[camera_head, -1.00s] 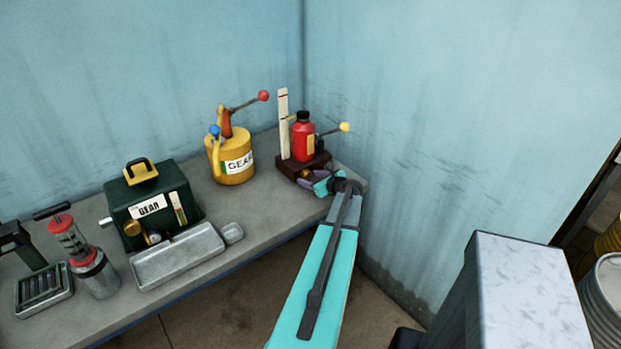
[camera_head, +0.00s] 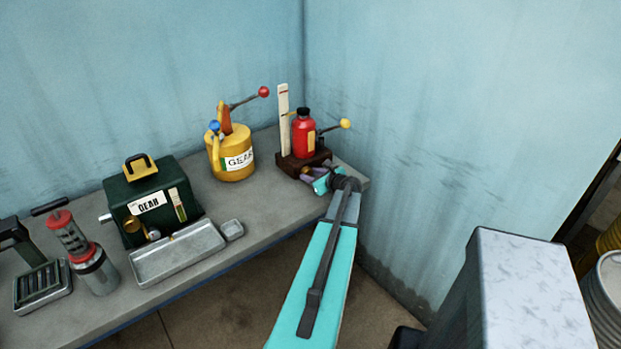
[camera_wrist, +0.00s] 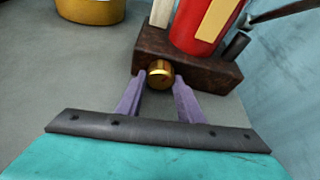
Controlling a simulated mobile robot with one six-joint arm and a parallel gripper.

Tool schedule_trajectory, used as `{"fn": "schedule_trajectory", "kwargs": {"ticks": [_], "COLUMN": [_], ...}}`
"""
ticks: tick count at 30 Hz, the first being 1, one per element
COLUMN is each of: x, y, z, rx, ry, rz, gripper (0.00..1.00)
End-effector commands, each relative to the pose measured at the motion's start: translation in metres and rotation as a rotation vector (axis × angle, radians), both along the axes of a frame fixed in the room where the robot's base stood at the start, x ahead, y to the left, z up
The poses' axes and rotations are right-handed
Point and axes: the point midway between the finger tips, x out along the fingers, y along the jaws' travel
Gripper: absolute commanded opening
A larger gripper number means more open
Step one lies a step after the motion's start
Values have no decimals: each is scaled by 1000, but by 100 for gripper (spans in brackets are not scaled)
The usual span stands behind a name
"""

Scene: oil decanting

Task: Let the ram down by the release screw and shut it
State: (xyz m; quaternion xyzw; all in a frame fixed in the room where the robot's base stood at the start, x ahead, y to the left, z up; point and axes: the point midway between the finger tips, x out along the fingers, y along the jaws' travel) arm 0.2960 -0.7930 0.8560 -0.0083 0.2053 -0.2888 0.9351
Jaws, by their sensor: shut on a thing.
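The jack is a red bottle (camera_head: 304,139) with a black top, on a dark brown base (camera_head: 289,163) at the bench's far right corner. A white upright scale (camera_head: 283,112) stands beside its left side. The release screw is a round brass knob (camera_wrist: 160,74) low on the front of the base. My gripper (camera_wrist: 160,86) is shut on this knob, one purple finger on each side. The gripper also shows in the head view (camera_head: 308,176), in front of the base, where the knob is hidden. How far the screw is turned cannot be told.
A lever with a yellow ball (camera_head: 345,124) sticks out right of the jack, near the wall. A yellow GEAR can (camera_head: 232,168) stands to its left. Bench in front of the can is clear.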

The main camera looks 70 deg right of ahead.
Motion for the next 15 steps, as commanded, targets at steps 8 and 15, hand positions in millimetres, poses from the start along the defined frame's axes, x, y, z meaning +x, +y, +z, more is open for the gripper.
{"fn": "schedule_trajectory", "kwargs": {"ticks": [8, 15], "x": [2, 1], "y": [2, 2], "z": [-2, -1], "rx": [-59, -60], "ry": [39, 41], "rz": [4, 5], "gripper": [11, 11]}}
